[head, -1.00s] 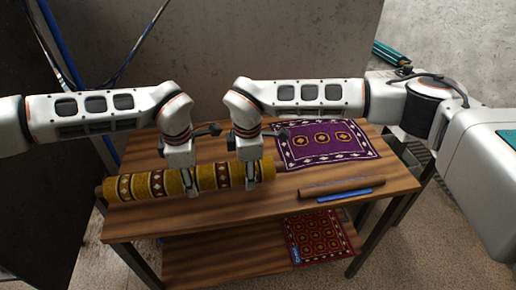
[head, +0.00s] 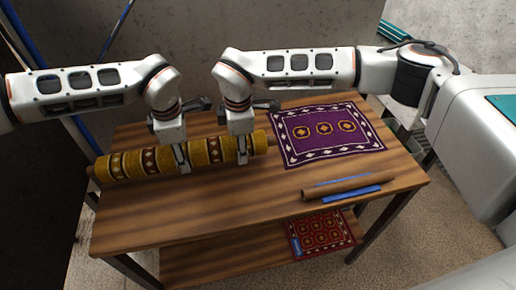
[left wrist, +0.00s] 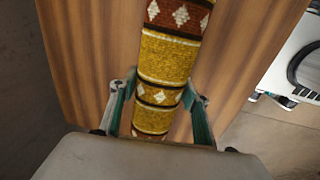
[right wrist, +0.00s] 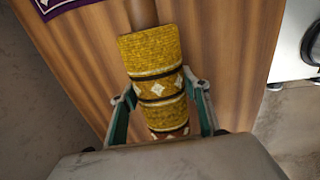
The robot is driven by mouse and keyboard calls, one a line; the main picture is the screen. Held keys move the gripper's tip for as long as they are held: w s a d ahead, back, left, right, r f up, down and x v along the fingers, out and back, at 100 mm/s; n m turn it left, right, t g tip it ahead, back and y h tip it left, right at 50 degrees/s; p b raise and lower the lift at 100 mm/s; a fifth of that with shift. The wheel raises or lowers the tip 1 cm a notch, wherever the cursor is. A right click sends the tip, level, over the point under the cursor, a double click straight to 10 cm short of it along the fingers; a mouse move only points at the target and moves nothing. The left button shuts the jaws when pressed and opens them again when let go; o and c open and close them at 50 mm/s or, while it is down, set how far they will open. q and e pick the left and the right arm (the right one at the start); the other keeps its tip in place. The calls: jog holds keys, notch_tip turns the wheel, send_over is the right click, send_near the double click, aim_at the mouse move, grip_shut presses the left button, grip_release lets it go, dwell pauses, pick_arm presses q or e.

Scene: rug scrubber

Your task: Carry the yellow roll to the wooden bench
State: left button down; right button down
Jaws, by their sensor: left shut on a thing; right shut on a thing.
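The yellow roll (head: 129,165) is a rolled rug with dark red and white-diamond bands on a brown core. It is at the back left of the wooden bench (head: 205,215), over the bench top; whether it touches the top I cannot tell. My left gripper (head: 183,168) is shut on the roll near its middle. My right gripper (head: 243,158) is shut on it near its right end. The roll (left wrist: 165,60) runs between the left fingers (left wrist: 158,105) in the left wrist view. It also lies between the right fingers (right wrist: 160,105) in the right wrist view (right wrist: 153,50).
A purple rug (head: 327,134) lies flat at the bench's back right. A brown tube (head: 350,187) and a blue strip (head: 352,193) lie near the right front. A red rug (head: 320,233) is on the lower shelf. The bench's front middle is clear.

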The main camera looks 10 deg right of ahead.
pick_arm(q)
jog(key=shift+d, duration=0.1)
pick_arm(e)
jog(key=shift+f, duration=0.15)
